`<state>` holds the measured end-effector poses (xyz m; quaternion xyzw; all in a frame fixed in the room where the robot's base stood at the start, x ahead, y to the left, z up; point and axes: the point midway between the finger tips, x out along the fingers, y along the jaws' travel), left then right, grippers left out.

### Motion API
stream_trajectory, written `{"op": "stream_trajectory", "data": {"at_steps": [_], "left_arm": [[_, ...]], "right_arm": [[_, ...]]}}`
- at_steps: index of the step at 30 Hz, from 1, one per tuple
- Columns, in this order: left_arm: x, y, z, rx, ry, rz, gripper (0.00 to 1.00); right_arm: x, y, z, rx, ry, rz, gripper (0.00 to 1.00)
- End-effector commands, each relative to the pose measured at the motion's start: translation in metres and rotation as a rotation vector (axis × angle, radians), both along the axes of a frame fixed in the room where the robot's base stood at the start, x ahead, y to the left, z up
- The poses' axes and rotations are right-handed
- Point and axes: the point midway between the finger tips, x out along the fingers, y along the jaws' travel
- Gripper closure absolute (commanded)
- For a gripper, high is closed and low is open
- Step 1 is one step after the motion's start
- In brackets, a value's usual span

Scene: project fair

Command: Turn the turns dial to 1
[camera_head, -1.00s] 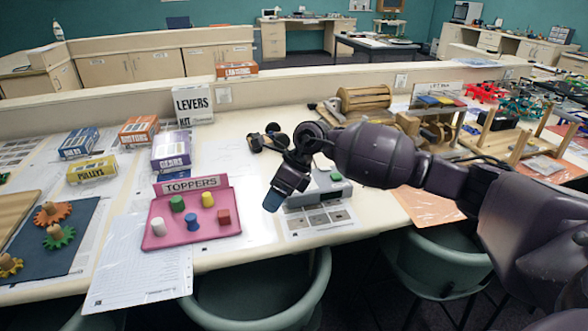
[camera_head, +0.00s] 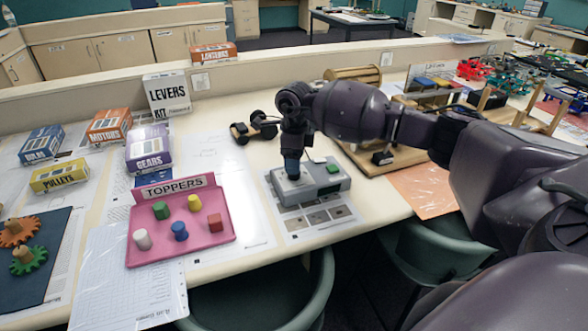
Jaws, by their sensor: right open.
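A grey box (camera_head: 329,183) with a green button (camera_head: 333,168) on top stands on the work table, over a printed sheet. My right gripper (camera_head: 292,176) points down at the left part of the box's top. A pale patch of the top shows around the fingertips. The turns dial and its marks cannot be made out; the gripper covers that spot. I cannot tell whether the fingers touch anything. The jaws are open. My left gripper is not in view.
A pink toppers tray (camera_head: 222,236) with several coloured pieces stands left of the box. A small dark wheeled object (camera_head: 240,133) lies behind the gripper. A wooden apparatus (camera_head: 370,158) stands close on the right. Green chairs (camera_head: 318,300) stand at the front edge.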

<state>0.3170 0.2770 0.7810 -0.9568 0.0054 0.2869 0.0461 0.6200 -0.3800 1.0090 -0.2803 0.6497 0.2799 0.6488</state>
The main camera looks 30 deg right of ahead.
Motion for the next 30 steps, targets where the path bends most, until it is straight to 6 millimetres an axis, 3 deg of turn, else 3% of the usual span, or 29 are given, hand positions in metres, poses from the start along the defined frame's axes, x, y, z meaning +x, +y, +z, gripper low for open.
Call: {"op": "stream_trajectory", "data": {"at_steps": [3,9,20,30], "left_arm": [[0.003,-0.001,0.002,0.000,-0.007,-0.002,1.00],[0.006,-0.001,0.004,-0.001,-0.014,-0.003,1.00],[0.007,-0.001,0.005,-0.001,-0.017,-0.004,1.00],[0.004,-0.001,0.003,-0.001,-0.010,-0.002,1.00]], "right_arm": [[0.000,0.000,-0.018,0.001,0.001,-0.001,0.39],[0.000,0.000,-0.034,0.001,0.000,-0.001,0.39],[0.000,0.000,-0.037,0.001,-0.001,0.000,0.39],[0.000,0.000,-0.037,0.001,-0.001,0.000,0.88]]}}
